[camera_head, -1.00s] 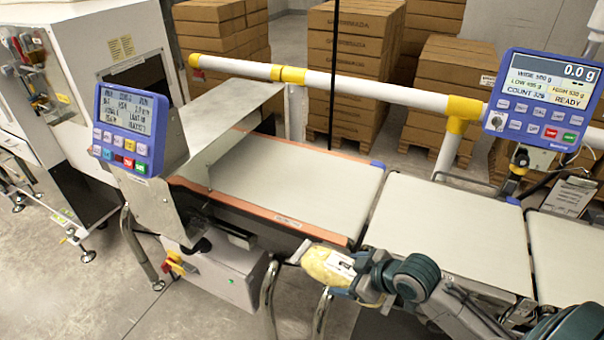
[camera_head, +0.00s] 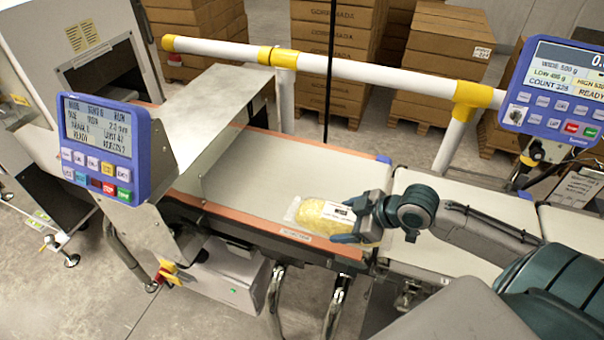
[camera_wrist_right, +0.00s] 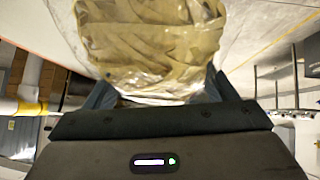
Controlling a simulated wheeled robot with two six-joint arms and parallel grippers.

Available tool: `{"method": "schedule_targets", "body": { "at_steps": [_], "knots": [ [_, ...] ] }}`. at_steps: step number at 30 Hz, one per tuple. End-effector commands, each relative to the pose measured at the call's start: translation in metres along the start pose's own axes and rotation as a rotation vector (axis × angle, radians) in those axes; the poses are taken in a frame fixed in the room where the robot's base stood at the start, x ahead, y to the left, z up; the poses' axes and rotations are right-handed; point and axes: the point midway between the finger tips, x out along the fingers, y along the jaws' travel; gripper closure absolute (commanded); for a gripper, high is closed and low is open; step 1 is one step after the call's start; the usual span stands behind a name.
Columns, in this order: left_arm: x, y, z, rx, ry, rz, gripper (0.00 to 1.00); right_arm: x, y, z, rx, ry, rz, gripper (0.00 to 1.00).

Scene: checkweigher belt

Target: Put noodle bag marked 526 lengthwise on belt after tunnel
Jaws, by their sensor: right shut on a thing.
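The noodle bag (camera_head: 318,216) is a clear pack with yellowish contents and a dark label patch. My right gripper (camera_head: 358,222) is shut on its right end. The bag lies over the near edge of the orange-edged belt (camera_head: 270,175), just past the metal tunnel hood (camera_head: 205,125), its long side roughly along the belt. I cannot tell whether it touches the belt. In the right wrist view the bag (camera_wrist_right: 150,40) fills the top middle, between the fingers. The number on it is not readable. My left gripper is not in view.
A blue control panel (camera_head: 103,145) stands left of the tunnel, and a blue weight display (camera_head: 560,90) at the right. A white and yellow rail (camera_head: 350,72) runs behind the belts. Another pale belt (camera_head: 450,205) continues right. The belt around the bag is clear.

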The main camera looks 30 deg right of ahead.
Motion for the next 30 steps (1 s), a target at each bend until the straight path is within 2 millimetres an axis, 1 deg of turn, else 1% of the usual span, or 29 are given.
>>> {"method": "schedule_targets", "body": {
  "at_steps": [3,9,11,14,17,18,21,22,25,29,30],
  "knots": [
    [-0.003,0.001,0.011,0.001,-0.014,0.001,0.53,0.009,0.013,-0.008,0.007,0.009,0.003,0.61],
    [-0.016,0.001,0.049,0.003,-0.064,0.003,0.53,0.031,0.042,-0.022,0.006,0.010,0.001,0.61],
    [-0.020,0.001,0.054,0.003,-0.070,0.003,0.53,0.039,0.053,-0.026,0.006,0.010,0.003,0.61],
    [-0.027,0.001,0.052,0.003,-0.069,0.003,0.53,0.052,0.070,-0.033,0.006,0.008,0.002,0.61],
    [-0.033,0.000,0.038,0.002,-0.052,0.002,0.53,0.065,0.086,-0.040,0.005,0.008,0.001,0.61],
    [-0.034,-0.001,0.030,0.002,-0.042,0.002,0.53,0.070,0.092,-0.041,0.005,0.007,0.000,0.61],
    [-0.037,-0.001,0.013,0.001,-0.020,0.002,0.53,0.079,0.103,-0.044,0.003,0.006,-0.001,0.61],
    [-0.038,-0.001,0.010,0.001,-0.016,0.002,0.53,0.081,0.105,-0.045,0.003,0.005,-0.001,0.61],
    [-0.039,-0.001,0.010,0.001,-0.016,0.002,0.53,0.086,0.110,-0.045,0.001,0.005,0.000,0.61],
    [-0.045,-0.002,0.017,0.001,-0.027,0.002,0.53,0.093,0.118,-0.050,0.003,0.005,-0.002,0.61],
    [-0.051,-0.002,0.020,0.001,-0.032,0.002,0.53,0.097,0.115,-0.043,0.006,0.002,-0.005,0.61]
  ]
}}
